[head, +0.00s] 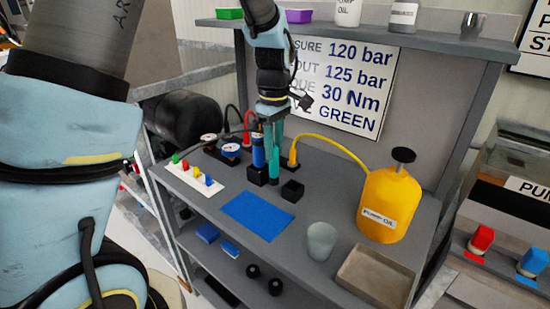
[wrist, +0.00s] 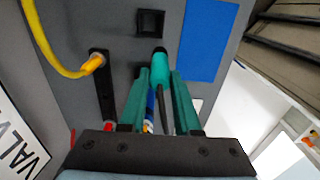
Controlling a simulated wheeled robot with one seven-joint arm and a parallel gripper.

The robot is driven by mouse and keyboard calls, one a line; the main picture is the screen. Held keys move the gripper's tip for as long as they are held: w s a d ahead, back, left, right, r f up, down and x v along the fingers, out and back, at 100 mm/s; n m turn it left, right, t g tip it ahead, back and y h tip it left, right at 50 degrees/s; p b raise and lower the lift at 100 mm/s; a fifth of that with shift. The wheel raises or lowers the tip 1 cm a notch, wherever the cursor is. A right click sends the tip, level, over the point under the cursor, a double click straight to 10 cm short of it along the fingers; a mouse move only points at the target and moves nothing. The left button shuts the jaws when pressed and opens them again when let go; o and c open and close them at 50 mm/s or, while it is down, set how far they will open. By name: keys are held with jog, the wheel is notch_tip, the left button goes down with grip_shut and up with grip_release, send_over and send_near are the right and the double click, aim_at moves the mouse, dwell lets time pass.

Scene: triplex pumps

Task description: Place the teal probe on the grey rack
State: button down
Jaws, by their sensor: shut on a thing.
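My gripper (wrist: 160,85) has teal fingers and is shut on the teal probe (wrist: 162,72), a slim teal cylinder with a dark end, standing out between the fingers. In the head view, my gripper (head: 271,135) points down over the bench, and the probe (head: 274,166) hangs nearly upright beside a blue probe (head: 258,155). The blue probe stands in a black square holder (head: 257,178). An empty black square holder (head: 292,191) is just right of the teal probe. I cannot clearly pick out a grey rack; whether the probe touches the bench is unclear.
A blue mat (head: 257,216) lies in front. A grey cup (head: 321,241), a shallow tray (head: 376,276) and a yellow oil jug (head: 387,204) stand to the right. A yellow hose (head: 335,144) curves behind. A white peg strip (head: 192,181) lies left; a shelf (head: 430,42) overhangs the back.

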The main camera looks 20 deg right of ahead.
jog(key=shift+f, duration=1.6)
jog(key=shift+f, duration=0.1)
jog(key=c, duration=0.6)
grip_release()
notch_tip(320, 180, up, 12)
jog(key=shift+r+b, duration=0.1)
jog(key=shift+b, duration=0.4)
jog(key=s+a+f+m, duration=0.1)
jog(key=a+f+m, duration=0.1)
jog(key=a, duration=0.8)
jog(key=s+a+f+m+t, duration=0.1)
jog(key=a+f+m, duration=0.1)
jog(key=a, duration=0.8)
jog(key=s+a+f+m, duration=0.2)
jog(key=a+f+m, duration=0.1)
jog(key=a, duration=0.7)
jog(key=shift+a+f+t, duration=0.1)
jog(key=shift+f+t, duration=0.2)
jog(key=shift+f, duration=0.25)
